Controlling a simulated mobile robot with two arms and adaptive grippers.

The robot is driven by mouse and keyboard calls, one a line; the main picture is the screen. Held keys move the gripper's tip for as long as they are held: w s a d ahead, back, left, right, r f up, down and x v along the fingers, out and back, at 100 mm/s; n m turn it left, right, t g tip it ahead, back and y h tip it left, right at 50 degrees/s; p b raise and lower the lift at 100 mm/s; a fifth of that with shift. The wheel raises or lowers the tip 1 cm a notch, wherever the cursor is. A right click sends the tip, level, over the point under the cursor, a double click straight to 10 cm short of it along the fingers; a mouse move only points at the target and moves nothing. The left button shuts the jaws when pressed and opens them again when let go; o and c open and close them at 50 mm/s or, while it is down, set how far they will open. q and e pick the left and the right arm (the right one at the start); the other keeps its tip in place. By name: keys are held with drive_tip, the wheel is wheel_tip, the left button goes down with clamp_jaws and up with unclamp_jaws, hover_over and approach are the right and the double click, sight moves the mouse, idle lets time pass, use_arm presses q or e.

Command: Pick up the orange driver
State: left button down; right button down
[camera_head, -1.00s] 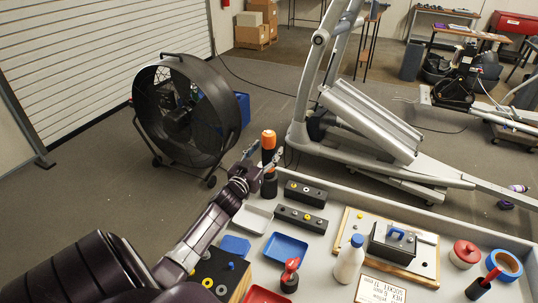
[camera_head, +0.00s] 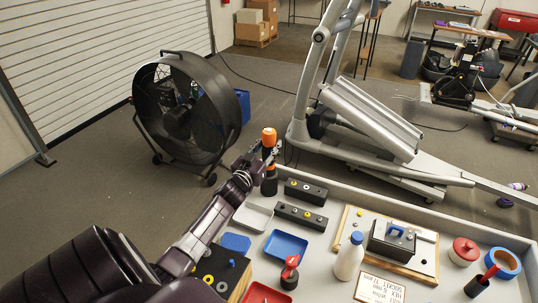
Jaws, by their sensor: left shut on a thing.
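The orange driver (camera_head: 268,138) stands upright at the far left corner of the workbench (camera_head: 335,190), with its orange handle up. Below the handle is a black holder (camera_head: 269,187). My left gripper (camera_head: 268,156) reaches in from the left and is shut on the driver just below the top of the handle. The fingers hide part of the driver, and I cannot tell whether its lower end is still inside the holder. My right gripper does not show.
A white bottle (camera_head: 349,258) stands farther right. A large fan (camera_head: 185,110) and an elliptical machine (camera_head: 370,120) stand behind the bench.

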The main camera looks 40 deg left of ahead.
use_arm(q)
drive_tip(key=shift+r, duration=0.15)
drive_tip(key=shift+r, duration=0.1)
wheel_tip(320, 180, up, 20)
drive_tip(key=b, duration=0.1)
idle(0.5)
drive_tip(key=c, duration=2)
unclamp_jaws()
drive_tip(key=shift+c, duration=0.2)
clamp_jaws()
